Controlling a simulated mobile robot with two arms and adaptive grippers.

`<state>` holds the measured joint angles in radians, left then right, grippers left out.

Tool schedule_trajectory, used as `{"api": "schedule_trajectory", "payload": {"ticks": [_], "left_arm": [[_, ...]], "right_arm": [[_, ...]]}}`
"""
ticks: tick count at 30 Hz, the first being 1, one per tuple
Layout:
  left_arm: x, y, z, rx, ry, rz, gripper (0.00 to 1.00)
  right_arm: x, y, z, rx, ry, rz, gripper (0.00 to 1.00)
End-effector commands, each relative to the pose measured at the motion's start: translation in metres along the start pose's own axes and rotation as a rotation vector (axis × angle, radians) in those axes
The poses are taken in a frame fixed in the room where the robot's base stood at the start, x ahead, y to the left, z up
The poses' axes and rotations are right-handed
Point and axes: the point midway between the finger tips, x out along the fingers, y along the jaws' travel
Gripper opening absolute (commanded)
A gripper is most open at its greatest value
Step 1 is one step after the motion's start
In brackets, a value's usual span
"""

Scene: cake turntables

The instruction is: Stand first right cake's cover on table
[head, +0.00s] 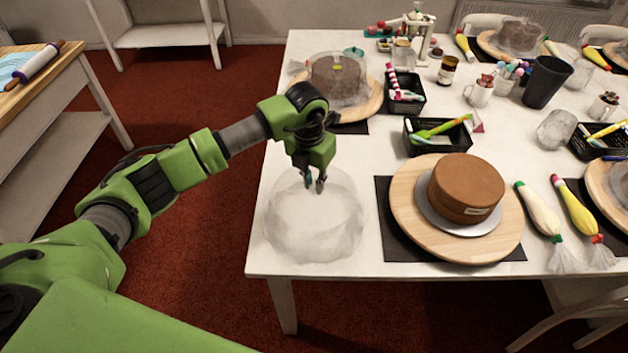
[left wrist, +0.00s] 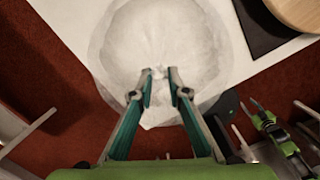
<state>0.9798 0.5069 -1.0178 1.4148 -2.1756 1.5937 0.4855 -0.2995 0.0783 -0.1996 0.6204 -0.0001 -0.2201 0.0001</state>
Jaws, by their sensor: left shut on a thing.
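The clear, frosted-looking cake cover (head: 313,230) is at the left front corner of the white table (head: 345,262), left of the uncovered brown cake (head: 465,188) on its wooden turntable (head: 410,220). My left gripper (head: 317,186) points down at the top of the cover and is shut on it. In the left wrist view the fingertips (left wrist: 160,73) meet at the knob of the cover (left wrist: 165,35). I cannot tell whether its rim touches the table. My right gripper (left wrist: 248,102) shows small at the right of the left wrist view, its thin fingers apart.
Behind stands another cake (head: 335,78) under a clear cover. Black baskets (head: 440,137) with tools, a dark cup (head: 546,82) and piping bags (head: 540,212) lie farther right. The table's left and front edges are close to the held cover.

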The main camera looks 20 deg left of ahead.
Motion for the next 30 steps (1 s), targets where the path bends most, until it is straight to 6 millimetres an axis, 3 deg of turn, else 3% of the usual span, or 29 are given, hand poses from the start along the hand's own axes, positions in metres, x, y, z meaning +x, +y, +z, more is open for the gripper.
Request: {"api": "schedule_trajectory", "payload": {"ticks": [1,3,17,30], "left_arm": [[0.002,0.000,0.000,0.000,0.000,0.000,0.21],[0.001,0.000,0.000,0.000,0.000,0.000,0.33],[-0.009,0.001,0.001,0.000,-0.003,0.000,0.33],[-0.096,0.000,0.001,0.000,-0.004,0.000,0.33]], "right_arm": [[0.002,-0.001,0.000,0.000,0.000,-0.001,0.35],[0.001,-0.001,0.000,0.000,0.000,-0.001,0.35],[0.002,-0.001,0.000,0.000,0.000,-0.001,0.35],[0.029,0.000,0.003,-0.001,-0.001,0.000,0.35]]}}
